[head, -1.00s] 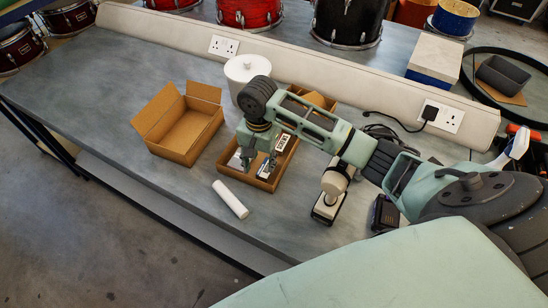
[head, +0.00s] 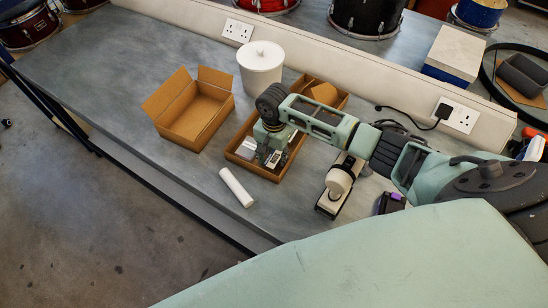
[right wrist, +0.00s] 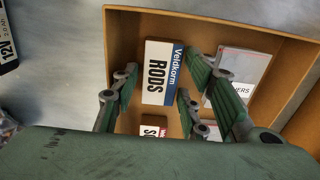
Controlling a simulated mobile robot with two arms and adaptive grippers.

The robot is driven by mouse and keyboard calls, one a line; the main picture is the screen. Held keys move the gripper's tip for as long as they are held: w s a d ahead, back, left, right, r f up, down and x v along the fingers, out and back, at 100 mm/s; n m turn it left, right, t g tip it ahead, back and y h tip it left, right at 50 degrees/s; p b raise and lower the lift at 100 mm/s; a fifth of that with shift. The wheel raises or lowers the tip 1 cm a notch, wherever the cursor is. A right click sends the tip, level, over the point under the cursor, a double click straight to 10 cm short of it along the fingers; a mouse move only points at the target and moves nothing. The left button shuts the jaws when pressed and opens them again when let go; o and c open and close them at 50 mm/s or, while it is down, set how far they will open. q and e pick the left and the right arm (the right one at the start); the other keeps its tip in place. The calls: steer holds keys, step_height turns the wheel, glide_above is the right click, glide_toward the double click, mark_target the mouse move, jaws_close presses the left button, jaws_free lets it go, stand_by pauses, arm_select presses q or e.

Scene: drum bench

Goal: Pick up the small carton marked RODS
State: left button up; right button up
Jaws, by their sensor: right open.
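The small carton marked RODS (right wrist: 158,75), white with a blue band, lies label up in a brown cardboard tray (right wrist: 185,22) in the right wrist view. My right gripper (right wrist: 165,85) is open, with its green fingers on either side of the carton's lower part in the picture. I cannot tell whether they touch it. In the head view my right gripper (head: 271,152) points down into the tray (head: 240,160) and hides much of what lies there. My left gripper is not in view.
Another carton (right wrist: 240,75) lies right of the RODS carton, and a red-marked one (right wrist: 154,129) lies below it. On the bench stand an open empty box (head: 190,112), a white lidded tub (head: 261,72), a white roll (head: 236,187) and a cordless tool (head: 338,185).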

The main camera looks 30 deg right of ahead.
steer(key=shift+a, duration=0.1)
steer(key=shift+c, duration=0.5)
steer(key=shift+r, duration=0.1)
steer(key=c, duration=0.9)
